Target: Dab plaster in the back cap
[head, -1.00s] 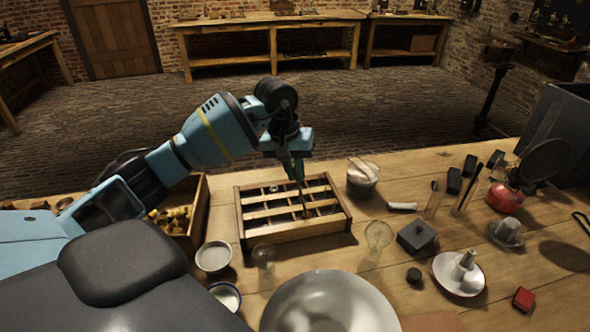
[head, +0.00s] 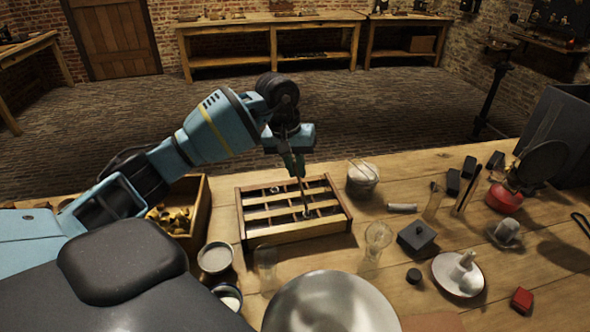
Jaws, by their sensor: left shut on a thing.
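My left gripper (head: 296,170) is above the wooden rack (head: 243,215) and is shut on a thin brown stick (head: 302,187). The stick points down, with its lower end inside a compartment of the rack right of the middle. A small pale round thing (head: 307,213), perhaps a cap, shows at that end; whether they touch I cannot tell. Another small round thing (head: 275,189) lies in a back compartment. The slats hide parts of the compartments. A pot with pale contents (head: 362,183), perhaps plaster, stands right of the rack with a thin stick across it. My right gripper is out of view.
A wooden box of yellowish pieces (head: 201,210) is left of the rack. Two small bowls (head: 215,258), glass jars (head: 378,236) and a large metal bowl (head: 330,303) stand in front. A dark lidded box (head: 417,238) and a white plate (head: 447,277) are at right.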

